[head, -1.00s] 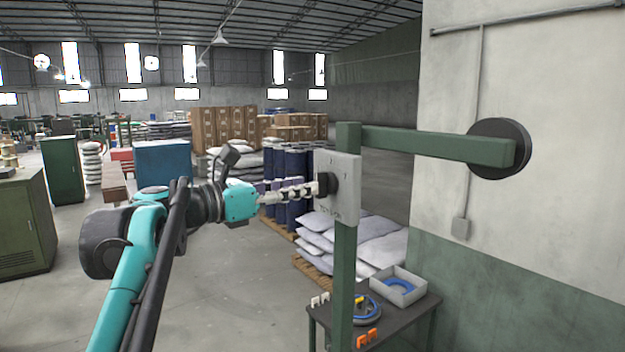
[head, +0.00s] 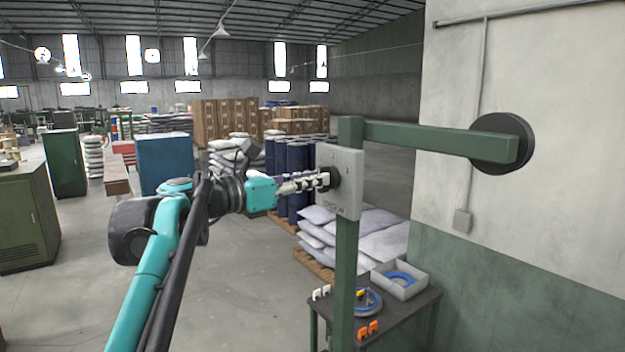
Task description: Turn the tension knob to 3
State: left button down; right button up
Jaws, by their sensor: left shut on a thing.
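The black tension knob (head: 333,178) sits on the front of a light grey panel (head: 350,190) fixed to a green post. My left gripper (head: 322,181) reaches in from the left and is shut on the knob. The fingers hide part of the knob. Small dark marks show on the panel around the knob, too small to read, so I cannot tell which number the knob points to. My right gripper is not in view.
The green post (head: 346,270) carries a crossbar (head: 440,140) to a round black disc (head: 502,143) on the wall. Below stands a dark table (head: 415,305) with a grey bin (head: 399,282) and orange parts (head: 368,330). Filled sacks (head: 350,232) lie behind.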

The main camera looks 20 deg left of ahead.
pick_arm(q)
jog(key=shift+m, duration=0.3)
jog(key=m+p, duration=0.1)
jog(key=m, duration=0.4)
jog(key=m+p, duration=0.2)
jog(key=m, duration=0.4)
jog(key=shift+s+d+f, duration=0.1)
jog(key=shift+s+d, duration=0.05)
jog(key=shift+m, duration=0.3)
jog(key=c, duration=1.6)
grip_release()
jog(key=shift+o, duration=0.2)
jog(key=v, duration=1.2)
